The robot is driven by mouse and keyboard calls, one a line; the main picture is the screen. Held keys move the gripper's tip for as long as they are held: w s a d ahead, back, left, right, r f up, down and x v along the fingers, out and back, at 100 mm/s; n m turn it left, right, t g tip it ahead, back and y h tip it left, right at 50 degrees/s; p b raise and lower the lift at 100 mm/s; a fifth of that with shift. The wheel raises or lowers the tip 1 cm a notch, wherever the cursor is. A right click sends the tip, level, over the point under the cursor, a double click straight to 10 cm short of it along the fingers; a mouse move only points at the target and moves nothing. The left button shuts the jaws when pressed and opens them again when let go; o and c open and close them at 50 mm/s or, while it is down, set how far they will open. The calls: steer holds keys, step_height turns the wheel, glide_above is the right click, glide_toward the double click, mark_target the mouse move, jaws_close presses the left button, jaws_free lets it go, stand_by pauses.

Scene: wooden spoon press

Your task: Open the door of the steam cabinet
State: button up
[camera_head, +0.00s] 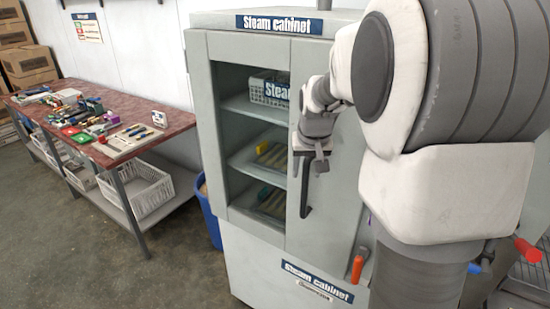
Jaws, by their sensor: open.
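The grey steam cabinet (262,20) stands in the middle, with a blue label at its top. Its front has a framed opening showing shelves inside; whether glass covers it I cannot tell. The front looks flush with the body, with no clear gap at the door (297,85). A dark upright handle (305,200) is on the front, right of the opening. My gripper (309,164) is open and points down at the handle's upper part. Its fingers appear to be on either side of the handle; contact is unclear. My arm hides the cabinet's upper right.
A workbench (180,128) with tools stands at left, with white baskets (150,190) below. A blue bin (211,222) is between bench and cabinet. Orange (357,268) and red (527,249) handles show at lower right. The floor at front left is clear.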

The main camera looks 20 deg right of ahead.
steer(key=shift+x, duration=1)
jaws_close()
stand_by(0.8)
